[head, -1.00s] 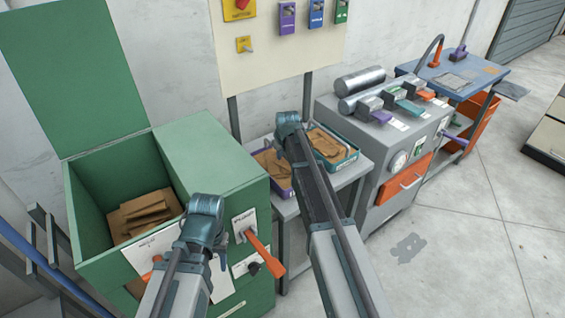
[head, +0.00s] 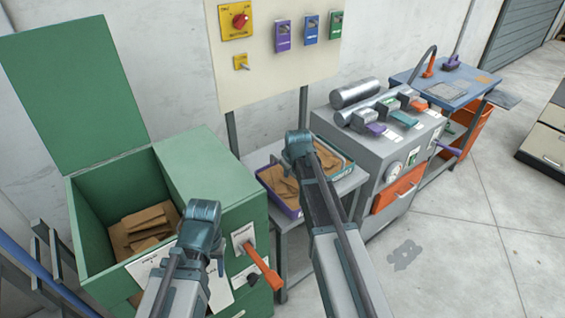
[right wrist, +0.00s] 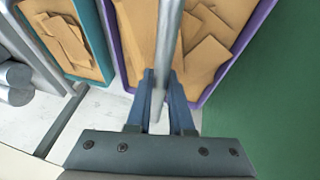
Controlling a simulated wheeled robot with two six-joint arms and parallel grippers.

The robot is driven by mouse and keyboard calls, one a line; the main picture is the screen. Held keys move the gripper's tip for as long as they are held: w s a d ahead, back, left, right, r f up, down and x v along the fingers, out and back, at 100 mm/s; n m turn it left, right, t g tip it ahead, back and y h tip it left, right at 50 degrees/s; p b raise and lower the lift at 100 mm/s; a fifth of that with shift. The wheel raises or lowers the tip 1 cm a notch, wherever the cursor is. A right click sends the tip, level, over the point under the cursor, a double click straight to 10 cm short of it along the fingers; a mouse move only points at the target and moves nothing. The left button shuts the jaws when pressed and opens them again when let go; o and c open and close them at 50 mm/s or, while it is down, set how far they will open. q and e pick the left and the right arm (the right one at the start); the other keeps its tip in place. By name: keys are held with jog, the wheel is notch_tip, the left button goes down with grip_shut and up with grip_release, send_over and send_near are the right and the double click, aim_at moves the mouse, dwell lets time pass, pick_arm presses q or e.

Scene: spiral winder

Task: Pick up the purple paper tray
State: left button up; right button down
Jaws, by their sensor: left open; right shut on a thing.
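The purple paper tray (head: 292,212) holds brown paper pieces and sits on a grey stand beside the green cabinet. Its purple rim (right wrist: 240,45) also shows in the right wrist view. My right gripper (head: 298,145) is over the tray area in the head view, its fingertips hidden there. In the right wrist view its fingers (right wrist: 163,102) are close on a grey bar (right wrist: 168,45) that crosses in front of the tray. Whether it touches the tray, I cannot tell. My left gripper (head: 203,213) is in front of the green cabinet, its fingers mostly hidden.
A teal tray (right wrist: 103,40) with paper stands beside the purple one. The open green cabinet (head: 205,165) is to the left, with an orange lever (head: 263,268). The grey machine (head: 372,160) is to the right. A panel (head: 270,65) is behind.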

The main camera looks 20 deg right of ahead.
jog(key=s+d, duration=0.1)
jog(key=s, duration=0.7)
jog(key=shift+d+r+p, duration=0.3)
jog(key=shift+d+r, duration=0.1)
jog(key=c, duration=1.5)
grip_release()
grip_shut()
jog(key=shift+r, duration=0.2)
